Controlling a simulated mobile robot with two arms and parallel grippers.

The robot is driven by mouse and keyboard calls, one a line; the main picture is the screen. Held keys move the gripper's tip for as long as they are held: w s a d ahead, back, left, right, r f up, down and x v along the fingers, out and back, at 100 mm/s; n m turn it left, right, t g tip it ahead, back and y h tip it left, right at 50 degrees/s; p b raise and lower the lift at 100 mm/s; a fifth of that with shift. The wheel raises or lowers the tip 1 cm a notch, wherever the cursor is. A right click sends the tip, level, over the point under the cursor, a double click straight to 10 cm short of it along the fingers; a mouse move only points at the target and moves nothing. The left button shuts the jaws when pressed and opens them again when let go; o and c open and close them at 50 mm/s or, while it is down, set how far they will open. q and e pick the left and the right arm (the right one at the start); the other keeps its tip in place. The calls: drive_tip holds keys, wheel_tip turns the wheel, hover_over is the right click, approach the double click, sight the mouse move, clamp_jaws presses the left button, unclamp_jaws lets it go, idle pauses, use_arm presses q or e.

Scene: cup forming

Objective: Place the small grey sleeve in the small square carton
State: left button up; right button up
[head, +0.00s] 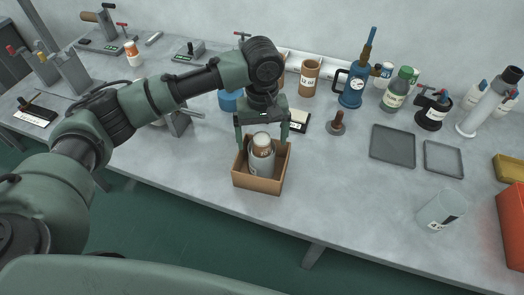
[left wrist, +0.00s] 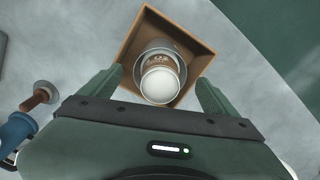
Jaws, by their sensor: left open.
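The small square carton (head: 258,184) is an open brown box near the table's front edge; it also shows in the left wrist view (left wrist: 199,47). A grey sleeve (head: 262,167) stands inside it, around a small jar with a brown label and pale cap (head: 262,141). In the left wrist view the sleeve's grey rim (left wrist: 161,44) shows around the jar (left wrist: 159,80). My left gripper (head: 261,147) is open above the carton, its fingers apart on either side of the jar and not closed on anything. The sleeve's lower part is hidden by the carton wall. My right gripper is not in view.
Two flat grey trays (head: 392,146) lie to the right, with a clear labelled cylinder (head: 440,210) nearer the front edge. A red box (head: 511,225) stands at far right. Bottles, a brown tube (head: 310,78) and a blue pump (head: 355,85) stand behind. The tabletop right of the carton is clear.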

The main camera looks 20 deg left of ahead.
use_arm(q)
wheel_tip(320, 180, up, 5)
drive_tip(key=shift+r+b, duration=0.15)
drive_tip(key=shift+b, duration=0.2)
idle(0.4)
